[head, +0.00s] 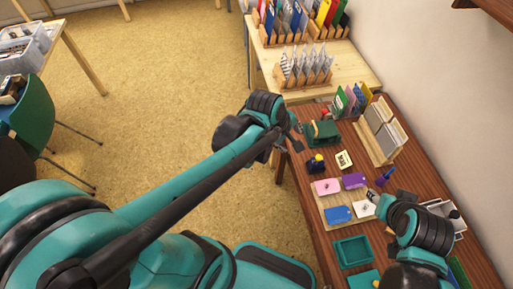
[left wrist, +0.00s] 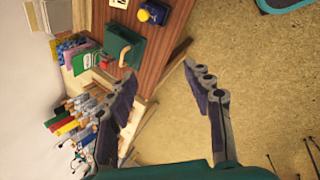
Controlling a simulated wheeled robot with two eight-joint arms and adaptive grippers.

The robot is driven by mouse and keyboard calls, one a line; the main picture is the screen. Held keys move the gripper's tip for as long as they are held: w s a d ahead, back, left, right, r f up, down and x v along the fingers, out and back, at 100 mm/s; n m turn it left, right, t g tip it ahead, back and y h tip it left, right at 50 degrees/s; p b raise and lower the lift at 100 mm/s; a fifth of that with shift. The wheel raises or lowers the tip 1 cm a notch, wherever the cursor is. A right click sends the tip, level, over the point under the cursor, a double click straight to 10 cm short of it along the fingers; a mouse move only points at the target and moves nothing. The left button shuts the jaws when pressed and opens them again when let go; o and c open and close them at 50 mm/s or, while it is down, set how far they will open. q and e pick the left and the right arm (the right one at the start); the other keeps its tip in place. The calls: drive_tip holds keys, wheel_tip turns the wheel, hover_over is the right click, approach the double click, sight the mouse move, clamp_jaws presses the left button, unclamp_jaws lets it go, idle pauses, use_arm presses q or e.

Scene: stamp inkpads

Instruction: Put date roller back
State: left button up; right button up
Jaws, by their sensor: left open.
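A small blue stamp with a yellow part (head: 316,164), possibly the date roller, stands on the brown table (head: 310,205). It also shows at the top of the left wrist view (left wrist: 151,14). A dark green holder (head: 322,132) with a tan handle (left wrist: 126,54) stands behind it. My left gripper (head: 293,139) is open and empty, by the table's left edge near the green holder; its spread fingers show in the left wrist view (left wrist: 162,74). My right gripper (head: 374,197) is over the inkpad board; its fingers are too small and partly hidden to read.
A wooden board (head: 324,204) carries pink, purple, blue and white pads. A purple-blue handled stamp (head: 386,176) stands right of it. A teal tray (head: 352,252) lies in front. A card rack (head: 371,147) stands at the back right. The floor left of the table is clear.

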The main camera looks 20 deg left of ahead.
use_arm(q)
drive_tip(key=s+a+r+m+t+y, duration=0.2)
drive_tip(key=s+a+r+m, duration=0.1)
drive_tip(key=s+a+m, duration=0.4)
drive_tip(key=s+m, duration=0.3)
drive_tip(key=m, duration=0.4)
drive_tip(key=shift+r, duration=0.2)
drive_tip(key=shift+f+b, duration=0.4)
